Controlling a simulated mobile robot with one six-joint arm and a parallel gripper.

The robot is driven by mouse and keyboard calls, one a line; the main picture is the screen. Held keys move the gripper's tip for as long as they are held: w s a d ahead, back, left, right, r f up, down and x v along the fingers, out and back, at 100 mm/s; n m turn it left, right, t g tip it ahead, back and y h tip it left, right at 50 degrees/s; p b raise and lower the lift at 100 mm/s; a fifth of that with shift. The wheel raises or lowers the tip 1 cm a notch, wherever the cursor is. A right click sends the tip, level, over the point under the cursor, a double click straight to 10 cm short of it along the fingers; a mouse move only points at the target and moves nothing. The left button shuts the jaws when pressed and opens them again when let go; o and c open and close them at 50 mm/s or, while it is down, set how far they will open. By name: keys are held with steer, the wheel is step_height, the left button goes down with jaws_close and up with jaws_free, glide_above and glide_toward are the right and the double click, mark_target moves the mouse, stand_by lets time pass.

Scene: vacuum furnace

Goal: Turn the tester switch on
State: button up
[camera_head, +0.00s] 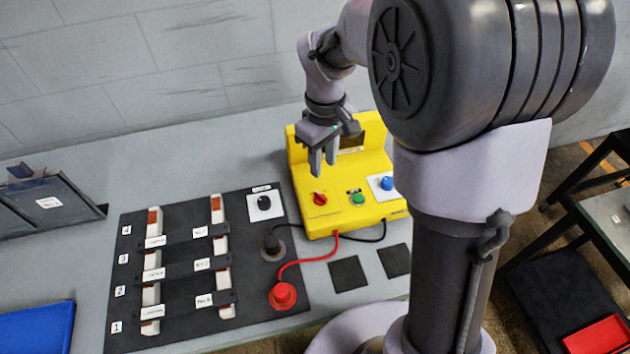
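The yellow tester box (357,177) stands on the grey bench. Its sloped front carries a red rotary switch (320,198), a green button (358,199) and a blue knob (387,183) on a white plate. The red switch's exact angle is too small to read. My gripper (323,169) points down over the tester's left part, above and behind the red switch in the picture. It looks apart from the switch. Its two fingers look slightly parted, with nothing between them.
A black board (190,330) with labelled strips lies left of the tester and holds a black knob (264,203). A red lead (305,261) runs from the tester to a red plug (283,295), and a black lead to a black plug (272,246). A blue tray (38,328) is at left.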

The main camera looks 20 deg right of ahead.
mark_target(321, 195)
steer(key=f+b, duration=0.1)
steer(key=f, duration=0.3)
steer(key=f+b, duration=0.1)
steer(key=f, duration=0.3)
steer(key=f+b, duration=0.1)
steer(key=f, duration=0.2)
steer(key=shift+w+a+f+b, duration=0.15)
steer(key=shift+w+f+b, duration=0.1)
steer(key=shift+f+b, duration=0.15)
jaws_close()
